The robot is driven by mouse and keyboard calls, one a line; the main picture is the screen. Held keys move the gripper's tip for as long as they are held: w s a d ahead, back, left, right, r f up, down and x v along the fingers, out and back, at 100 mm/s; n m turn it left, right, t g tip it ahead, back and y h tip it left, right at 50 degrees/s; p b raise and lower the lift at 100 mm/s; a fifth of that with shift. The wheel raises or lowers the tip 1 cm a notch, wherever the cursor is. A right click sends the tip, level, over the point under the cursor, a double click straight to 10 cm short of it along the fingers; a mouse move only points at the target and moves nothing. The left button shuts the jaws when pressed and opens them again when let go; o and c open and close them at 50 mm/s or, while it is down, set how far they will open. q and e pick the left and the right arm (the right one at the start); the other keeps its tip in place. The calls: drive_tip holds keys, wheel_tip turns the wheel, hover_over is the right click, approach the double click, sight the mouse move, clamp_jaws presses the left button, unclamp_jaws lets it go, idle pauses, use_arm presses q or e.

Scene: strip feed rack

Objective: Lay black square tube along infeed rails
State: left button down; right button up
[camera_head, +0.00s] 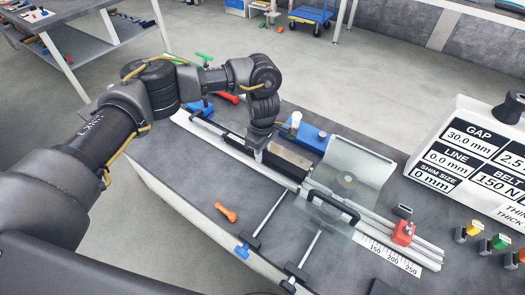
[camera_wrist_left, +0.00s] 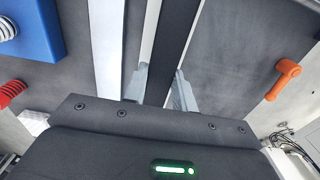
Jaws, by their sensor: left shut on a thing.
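The black square tube (camera_head: 213,127) runs lengthwise along the pale infeed rails (camera_head: 187,122) at the table's middle. I cannot tell whether it rests on them or is held slightly above. My left gripper (camera_head: 258,157) points down over the rails and is shut on the tube. In the left wrist view, the tube (camera_wrist_left: 173,40) passes between the two grey fingertips (camera_wrist_left: 162,88), with a pale rail (camera_wrist_left: 106,45) beside it. My gripper body hides the tube's near part there. My right gripper is not in view.
A clear guard (camera_head: 345,170) with a black handle (camera_head: 333,205) stands over the line to the right. An orange tool (camera_head: 226,212) lies in front of the rails. A blue block (camera_head: 310,137) is behind them. A display panel (camera_head: 475,150) stands at the right.

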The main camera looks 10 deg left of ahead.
use_arm(q)
drive_tip(key=shift+f, duration=0.25)
drive_tip(key=c, duration=1.1)
unclamp_jaws()
drive_tip(key=shift+o, duration=0.2)
drive_tip(key=shift+r, duration=0.1)
wheel_tip(320, 180, up, 11)
drive_tip(key=b, duration=0.2)
